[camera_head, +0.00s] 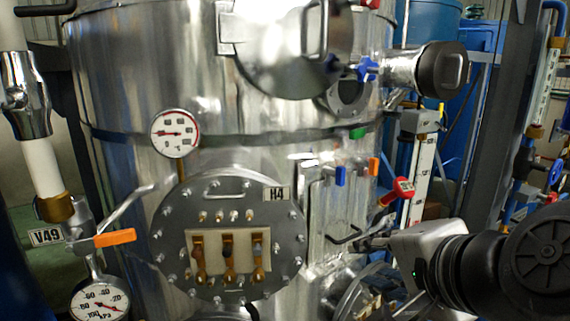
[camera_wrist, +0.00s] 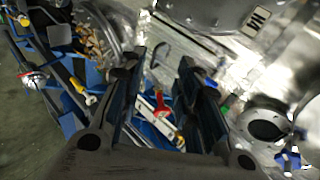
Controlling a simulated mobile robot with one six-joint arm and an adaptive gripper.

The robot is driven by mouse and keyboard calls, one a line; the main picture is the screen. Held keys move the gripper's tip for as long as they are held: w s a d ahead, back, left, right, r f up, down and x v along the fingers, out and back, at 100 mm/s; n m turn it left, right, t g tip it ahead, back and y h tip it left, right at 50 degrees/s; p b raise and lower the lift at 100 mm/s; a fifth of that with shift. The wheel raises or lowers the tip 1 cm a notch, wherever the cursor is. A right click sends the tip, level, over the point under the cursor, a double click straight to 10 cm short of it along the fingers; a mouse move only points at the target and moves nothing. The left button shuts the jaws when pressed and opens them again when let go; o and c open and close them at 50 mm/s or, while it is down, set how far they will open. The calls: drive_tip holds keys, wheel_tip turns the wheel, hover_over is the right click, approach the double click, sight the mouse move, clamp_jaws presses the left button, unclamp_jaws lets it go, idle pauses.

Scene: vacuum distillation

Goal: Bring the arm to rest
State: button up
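My arm comes in from the lower right of the head view, with its grey wrist part beside the steel vessel (camera_head: 130,90). My gripper (camera_wrist: 165,65) shows in the wrist view as two dark fingers standing apart with a clear gap between them. It is open and nothing is held in it. The fingertips are small and hard to make out there.
The vessel carries a round bolted plate marked H4 (camera_head: 277,194), a dial gauge (camera_head: 175,133) and small blue (camera_head: 340,176) and orange (camera_head: 374,166) handles. At left are an orange valve handle (camera_head: 114,238) and a pressure gauge (camera_head: 100,300). Pipes and a dark post (camera_head: 488,120) crowd the right.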

drive_tip(key=s+f+n+g+b, duration=0.2)
drive_tip(key=s+f+n+b, duration=0.2)
drive_tip(key=f, duration=0.7)
drive_tip(key=s+d+f+n+g+h+b, duration=0.1)
drive_tip(key=s+f+n+b, duration=0.3)
drive_tip(key=f, duration=0.7)
drive_tip(key=s+f+n+g+h+b, duration=0.1)
drive_tip(key=s+f+n+g+b, duration=0.2)
drive_tip(key=f, duration=0.8)
drive_tip(key=s+n+b, duration=0.1)
drive_tip(key=n+b, duration=0.1)
drive_tip(key=shift+s+d+f+b, duration=0.15)
drive_tip(key=shift+d+b, duration=0.05)
drive_tip(key=shift+b, duration=0.15)
